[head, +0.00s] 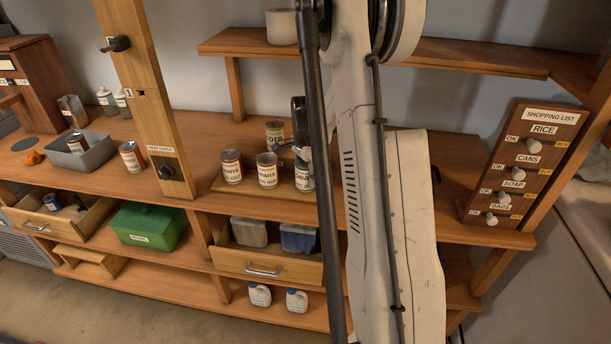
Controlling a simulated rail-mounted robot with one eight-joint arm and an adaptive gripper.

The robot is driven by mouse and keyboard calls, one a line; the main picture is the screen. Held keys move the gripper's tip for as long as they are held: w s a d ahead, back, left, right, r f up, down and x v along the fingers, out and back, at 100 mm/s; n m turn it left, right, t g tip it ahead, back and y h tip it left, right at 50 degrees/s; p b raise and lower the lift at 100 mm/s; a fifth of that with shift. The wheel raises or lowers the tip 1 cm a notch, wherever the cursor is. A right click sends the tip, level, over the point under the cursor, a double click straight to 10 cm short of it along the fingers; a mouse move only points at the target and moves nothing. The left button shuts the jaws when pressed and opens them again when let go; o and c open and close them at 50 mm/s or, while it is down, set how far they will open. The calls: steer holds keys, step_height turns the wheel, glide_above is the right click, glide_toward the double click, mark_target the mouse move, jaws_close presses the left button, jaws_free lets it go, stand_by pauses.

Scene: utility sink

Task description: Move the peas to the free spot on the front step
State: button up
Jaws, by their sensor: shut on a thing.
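A can with a pale, greenish label, which I take for the peas (304,178), stands level with the front row of cans on the stepped rack, at its right end. Its lettering is too small and too covered by my arm to read. My gripper (298,150) is at the top of this can and shut on it; the fingers are mostly hidden by my arm. Whether the can touches the front step (245,190) I cannot tell. Two red-labelled cans, left (232,167) and middle (267,170), stand on that step. A yellowish can (274,134) stands higher behind.
A wooden post (150,100) rises left of the rack. A grey bin (80,152) and another can (132,157) are farther left. An open drawer (268,265) juts out below. A shopping-list board (525,165) stands at right. A shelf (460,60) runs above.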

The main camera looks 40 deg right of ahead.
steer(key=shift+f, duration=0.15)
steer(key=o, duration=1.6)
